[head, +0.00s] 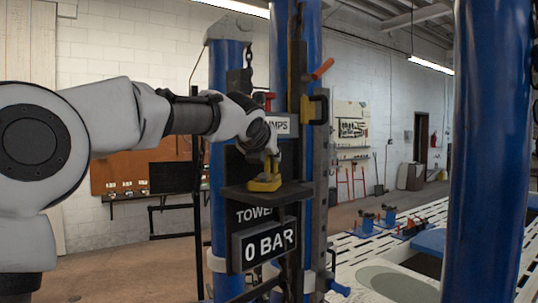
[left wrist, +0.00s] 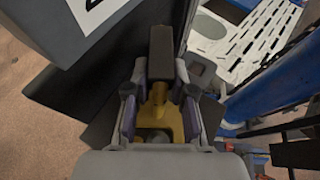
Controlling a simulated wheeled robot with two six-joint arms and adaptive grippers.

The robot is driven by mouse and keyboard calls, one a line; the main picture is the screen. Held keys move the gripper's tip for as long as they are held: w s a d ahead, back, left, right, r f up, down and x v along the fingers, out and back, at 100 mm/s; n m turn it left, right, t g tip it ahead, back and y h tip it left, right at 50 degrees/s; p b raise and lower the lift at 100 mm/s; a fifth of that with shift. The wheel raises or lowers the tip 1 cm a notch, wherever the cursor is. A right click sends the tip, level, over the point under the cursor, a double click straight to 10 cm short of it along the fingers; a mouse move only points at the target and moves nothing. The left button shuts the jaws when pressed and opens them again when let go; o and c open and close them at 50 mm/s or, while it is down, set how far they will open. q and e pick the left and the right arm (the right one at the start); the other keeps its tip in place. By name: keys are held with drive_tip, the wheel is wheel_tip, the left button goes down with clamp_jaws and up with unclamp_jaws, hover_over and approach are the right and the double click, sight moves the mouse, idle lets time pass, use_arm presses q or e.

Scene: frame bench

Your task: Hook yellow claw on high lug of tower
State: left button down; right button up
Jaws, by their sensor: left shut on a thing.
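The yellow claw (head: 265,184) sits at a dark shelf (head: 290,192) on the front of the blue tower (head: 312,160). My left gripper (head: 270,153) reaches down onto the claw from above and is shut on it. In the left wrist view the yellow claw (left wrist: 160,118) is between the two fingers of my left gripper (left wrist: 160,92), with a dark block at its far end. Whether the claw touches the shelf is not clear. A yellow bracket (head: 308,109) is higher on the tower's right side; I cannot tell which part is the high lug. My right gripper is not in view.
A "0 BAR" display (head: 264,244) is below the shelf. A red lever (head: 322,69) sticks out above the bracket. Another blue post (head: 488,150) stands at right, and a slotted white bench (head: 400,240) lies between.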

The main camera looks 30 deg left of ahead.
use_arm(q)
drive_tip(key=shift+r, duration=0.15)
drive_tip(key=c, duration=0.9)
unclamp_jaws()
drive_tip(key=shift+s, duration=0.1)
wheel_tip(320, 180, up, 10)
drive_tip(key=shift+f, duration=0.1)
drive_tip(key=shift+d, duration=0.1)
